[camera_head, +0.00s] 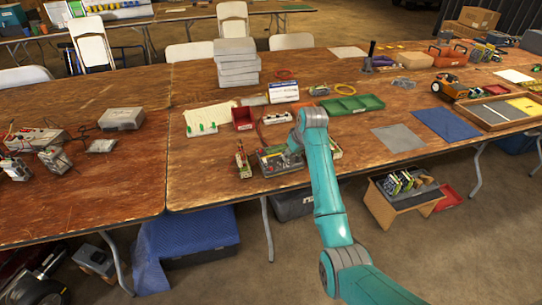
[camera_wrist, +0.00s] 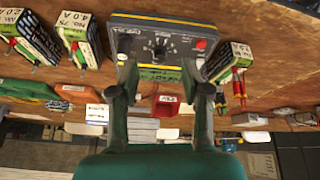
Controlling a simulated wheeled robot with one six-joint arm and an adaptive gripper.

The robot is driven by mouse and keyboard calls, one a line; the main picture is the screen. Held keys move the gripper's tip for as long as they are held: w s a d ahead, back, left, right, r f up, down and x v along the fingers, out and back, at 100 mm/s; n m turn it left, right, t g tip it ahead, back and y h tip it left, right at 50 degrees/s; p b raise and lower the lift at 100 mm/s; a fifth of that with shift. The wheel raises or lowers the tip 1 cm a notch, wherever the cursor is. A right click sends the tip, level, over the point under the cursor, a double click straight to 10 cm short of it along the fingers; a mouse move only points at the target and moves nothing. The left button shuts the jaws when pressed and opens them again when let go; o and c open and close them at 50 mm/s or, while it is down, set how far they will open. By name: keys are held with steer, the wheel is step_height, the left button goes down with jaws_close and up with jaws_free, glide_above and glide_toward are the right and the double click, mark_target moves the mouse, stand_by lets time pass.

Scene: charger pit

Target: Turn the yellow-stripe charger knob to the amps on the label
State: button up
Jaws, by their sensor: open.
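The charger (camera_wrist: 185,58) is a dark box with yellow stripes along its edges. It is in the upper middle of the wrist view, and its face carries a dark round knob (camera_wrist: 160,46) with a light pointer, small dials and a red button. In the head view the charger (camera_head: 268,163) lies near the table's front edge, partly behind my arm. My gripper (camera_wrist: 161,92) is open and empty, its fingers apart at either side of the charger's near edge in the picture. Battery packs with labels stand beside it: one reads 4.0 A (camera_wrist: 78,22), others seem to read 2.0 A (camera_wrist: 18,22) and 1.5 A (camera_wrist: 238,50).
A red bin (camera_head: 243,118), a white box (camera_head: 284,91) and a green tray (camera_head: 352,104) stand behind the charger. Grey boxes (camera_head: 236,62) are stacked farther back. A grey mat (camera_head: 398,138) lies at right.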

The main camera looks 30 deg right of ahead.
step_height(320, 180, up, 4)
steer(key=w, duration=0.2)
steer(key=x, duration=1.1)
steer(key=shift+s+f, duration=0.1)
steer(key=shift+s, duration=0.15)
jaws_close()
